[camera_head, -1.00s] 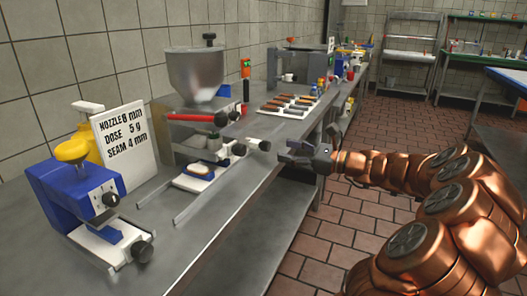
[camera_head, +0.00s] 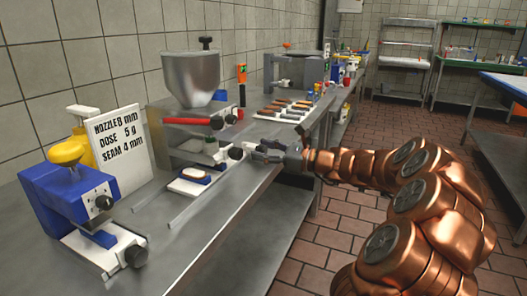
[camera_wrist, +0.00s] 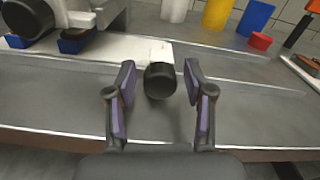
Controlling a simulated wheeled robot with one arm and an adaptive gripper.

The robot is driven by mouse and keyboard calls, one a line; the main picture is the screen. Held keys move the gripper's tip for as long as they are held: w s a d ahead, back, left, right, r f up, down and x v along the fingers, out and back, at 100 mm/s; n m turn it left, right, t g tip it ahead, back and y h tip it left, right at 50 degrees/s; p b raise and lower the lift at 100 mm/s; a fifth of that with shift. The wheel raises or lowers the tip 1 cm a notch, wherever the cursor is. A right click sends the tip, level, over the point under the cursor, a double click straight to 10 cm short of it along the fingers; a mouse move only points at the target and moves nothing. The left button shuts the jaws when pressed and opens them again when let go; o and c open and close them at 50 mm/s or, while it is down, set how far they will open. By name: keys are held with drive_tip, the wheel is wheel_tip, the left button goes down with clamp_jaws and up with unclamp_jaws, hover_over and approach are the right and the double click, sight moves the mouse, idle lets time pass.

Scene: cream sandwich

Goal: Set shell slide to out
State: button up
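A black knob (camera_wrist: 160,82) on the end of a white bar (camera_wrist: 161,52), which looks like the shell slide's, stands between the fingertips in the wrist view. My gripper (camera_wrist: 158,93) is open around it, with a visible gap on each side. In the head view my gripper (camera_head: 258,151) is at the bench's front edge, below and right of the steel hopper (camera_head: 191,78), and hides part of the slide's end. A small white-and-blue holder (camera_head: 188,187) with a brown shell (camera_head: 195,175) on it sits on the bench left of my gripper.
A blue press (camera_head: 75,195) with a black knob (camera_head: 136,256) stands at the front left, beside a settings card (camera_head: 118,140). A red lever (camera_head: 190,121) is under the hopper. A tray of several shells (camera_head: 285,110) lies behind my gripper. The aisle at right is clear.

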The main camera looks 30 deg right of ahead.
clamp_jaws()
idle(0.3)
